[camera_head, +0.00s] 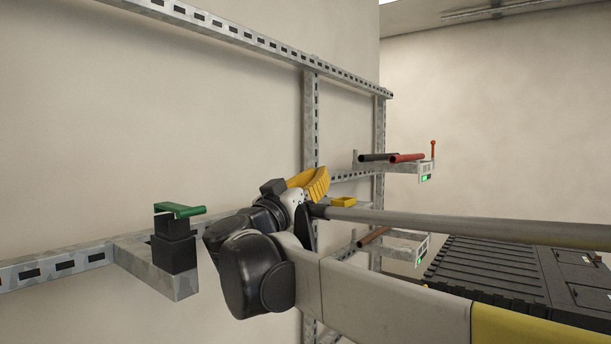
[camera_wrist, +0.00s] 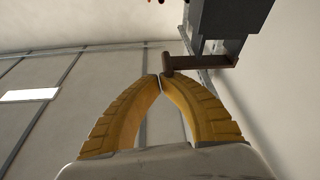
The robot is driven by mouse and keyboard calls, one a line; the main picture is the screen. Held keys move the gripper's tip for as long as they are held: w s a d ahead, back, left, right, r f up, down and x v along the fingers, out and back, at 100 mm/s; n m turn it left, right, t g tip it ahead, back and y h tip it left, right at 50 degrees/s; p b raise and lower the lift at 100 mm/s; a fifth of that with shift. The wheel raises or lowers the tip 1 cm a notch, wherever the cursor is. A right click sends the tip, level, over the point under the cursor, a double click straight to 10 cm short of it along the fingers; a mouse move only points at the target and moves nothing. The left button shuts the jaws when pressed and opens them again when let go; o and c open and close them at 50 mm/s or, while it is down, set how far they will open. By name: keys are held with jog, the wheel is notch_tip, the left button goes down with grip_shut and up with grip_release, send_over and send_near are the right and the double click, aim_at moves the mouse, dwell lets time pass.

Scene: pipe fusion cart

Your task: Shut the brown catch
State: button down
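In the wrist view, the brown catch (camera_wrist: 205,63) is a bar with a rounded knob at its left end, mounted on a dark grey block (camera_wrist: 232,15). My gripper (camera_wrist: 161,79) has two yellow ribbed fingers whose tips meet, with nothing seen between them. The tips lie right by the knob end of the bar; I cannot tell whether they touch it. In the head view my gripper (camera_head: 322,178) shows as yellow fingers beyond my arm, and I cannot make out the brown catch there.
A green catch (camera_head: 180,210) on a black block stands on a metal bracket (camera_head: 160,272) at left. A yellow piece (camera_head: 343,202) sits behind my arm. Red (camera_head: 407,158) and brown (camera_head: 373,236) rods lie on brackets farther back. A black ribbed case (camera_head: 490,275) is at lower right.

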jog(key=shift+s+d+f, duration=0.1)
jog(key=shift+s+f, duration=0.1)
jog(key=shift+f, duration=0.25)
dwell(0.3)
jog(key=v, duration=1)
jog(key=s+d+f+n+g+y+b, duration=0.1)
jog(key=s+d+f+g+b, duration=0.35)
jog(key=f, duration=0.75)
jog(key=s+d+f+n+g+y+b, duration=0.1)
jog(key=d+f+y+b, duration=0.1)
jog(key=d+f+b, duration=0.65)
jog(key=s+d+f+n+g+y+b, duration=0.1)
jog(key=s+d+f+g+b, duration=0.15)
jog(key=d+f, duration=0.85)
jog(key=s+a+f+g+y+b, duration=0.1)
jog(key=s+f+y+b, duration=0.2)
jog(key=f, duration=1)
jog(key=s+a+f+n+y+b, duration=0.1)
jog(key=s+f+b, duration=0.5)
jog(key=f, duration=0.7)
jog(key=s+a+f+n+g+y+b, duration=0.1)
jog(key=s+f+y+b, duration=0.3)
jog(key=f, duration=0.9)
jog(key=s+a+b, duration=0.1)
jog(key=b, duration=0.2)
jog(key=shift+s+a+g+y+b, duration=0.3)
jog(key=shift+a+b, duration=0.05)
jog(key=shift+b, duration=0.05)
